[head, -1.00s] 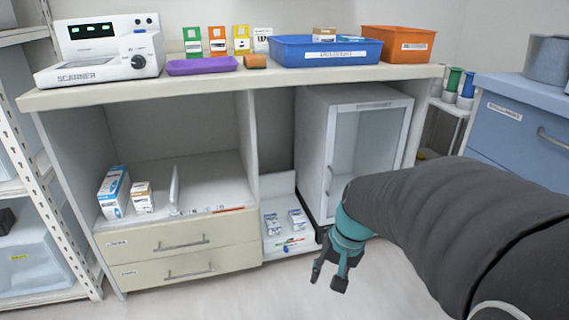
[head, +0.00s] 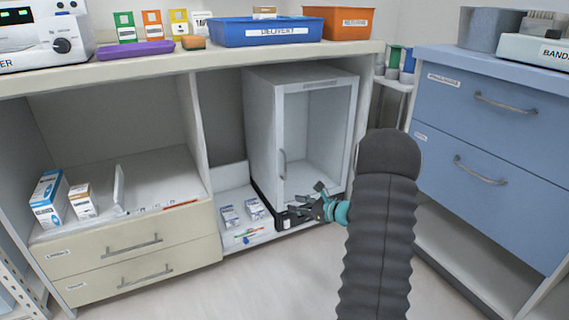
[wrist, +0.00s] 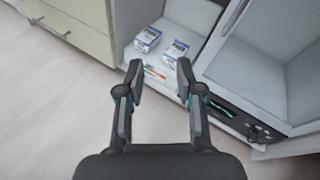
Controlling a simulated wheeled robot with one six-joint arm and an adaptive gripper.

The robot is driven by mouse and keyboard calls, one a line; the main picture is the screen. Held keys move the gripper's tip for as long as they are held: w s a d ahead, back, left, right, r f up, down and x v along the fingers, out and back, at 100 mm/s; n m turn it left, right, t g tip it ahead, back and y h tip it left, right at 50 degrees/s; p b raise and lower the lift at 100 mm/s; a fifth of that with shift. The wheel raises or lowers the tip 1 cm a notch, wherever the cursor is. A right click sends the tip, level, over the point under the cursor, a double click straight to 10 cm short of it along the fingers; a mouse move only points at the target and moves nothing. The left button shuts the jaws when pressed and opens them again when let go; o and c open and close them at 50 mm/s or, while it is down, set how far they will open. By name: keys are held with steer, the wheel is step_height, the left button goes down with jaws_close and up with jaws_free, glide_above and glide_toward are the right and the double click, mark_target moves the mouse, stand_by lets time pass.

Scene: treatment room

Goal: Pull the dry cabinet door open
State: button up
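The dry cabinet (head: 262,120) is a white box under the counter with a glazed door (head: 318,120) that looks shut. Its slim vertical handle (head: 282,165) is on the left edge of the door. The cabinet's lower front (wrist: 240,122) shows at the right of the wrist view. My gripper (head: 303,204) is in front of the door's lower part, lower than the handle and to its right in the head view. In the wrist view my gripper (wrist: 159,76) has its two fingers spread with nothing between them. It is apart from the handle.
Small white-and-blue boxes (head: 242,213) and pens (head: 249,236) lie on the low shelf left of the cabinet. Beige drawers (head: 133,263) stand further left. A blue drawer unit (head: 490,140) stands at right. The floor (head: 240,285) in front is clear.

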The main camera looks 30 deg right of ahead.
steer(key=w+d+r+m+t+h, duration=0.3)
steer(key=w+d+r+m+t, duration=0.1)
steer(key=d+r+m, duration=0.25)
glide_above(285, 178)
steer(key=shift+w+d+r+n+b, duration=0.1)
steer(key=shift+w+r+n+b, duration=0.1)
steer(key=shift+w+n+b, duration=0.15)
steer(key=shift+s, duration=0.1)
jaws_close()
